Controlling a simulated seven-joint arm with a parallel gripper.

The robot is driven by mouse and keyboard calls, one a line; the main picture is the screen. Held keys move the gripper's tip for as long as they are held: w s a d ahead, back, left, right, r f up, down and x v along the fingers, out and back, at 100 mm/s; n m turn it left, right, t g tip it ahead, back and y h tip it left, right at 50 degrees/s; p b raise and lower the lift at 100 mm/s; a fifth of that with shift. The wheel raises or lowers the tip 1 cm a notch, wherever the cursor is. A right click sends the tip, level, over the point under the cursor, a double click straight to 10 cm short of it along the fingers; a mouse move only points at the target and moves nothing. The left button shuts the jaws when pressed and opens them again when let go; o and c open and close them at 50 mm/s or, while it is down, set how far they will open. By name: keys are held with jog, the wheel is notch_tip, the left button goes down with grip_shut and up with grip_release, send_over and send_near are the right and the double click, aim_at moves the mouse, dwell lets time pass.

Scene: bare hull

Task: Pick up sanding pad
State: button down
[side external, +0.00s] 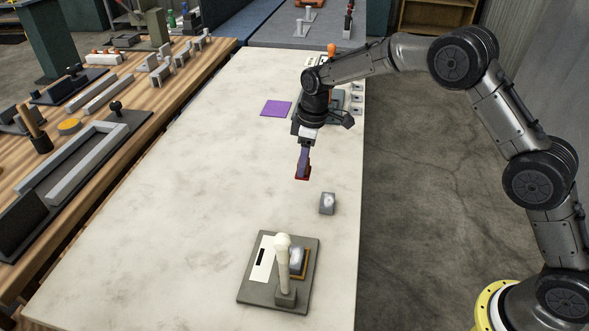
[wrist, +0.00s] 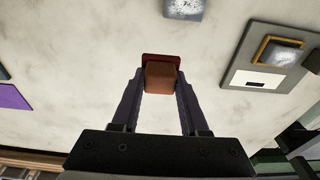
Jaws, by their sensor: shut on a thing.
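The sanding pad, as I take it, is a brown block with a dark red base (wrist: 161,75), in the wrist view between the fingertips. In the side external view its dark red part (side external: 302,174) shows at the lower end of my gripper (side external: 304,160). My gripper is shut on the pad, with one finger against each side, and points down over the pale worktop (side external: 200,190). The pad seems to be held above the worktop, but the size of the gap is hard to tell.
A small grey block with a whitish top (side external: 327,204) lies near the pad. A grey board (side external: 262,294) with a cream post (side external: 283,262) and another whitish-topped block stands at the front. A purple square (side external: 276,108) lies further back. The left of the worktop is clear.

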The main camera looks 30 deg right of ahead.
jog(key=s+d+r, duration=0.1)
jog(key=s+r, duration=0.4)
jog(key=s, duration=0.5)
jog(key=shift+d+r, duration=0.2)
jog(key=shift+d, duration=0.2)
jog(key=c, duration=1.1)
grip_release()
grip_shut()
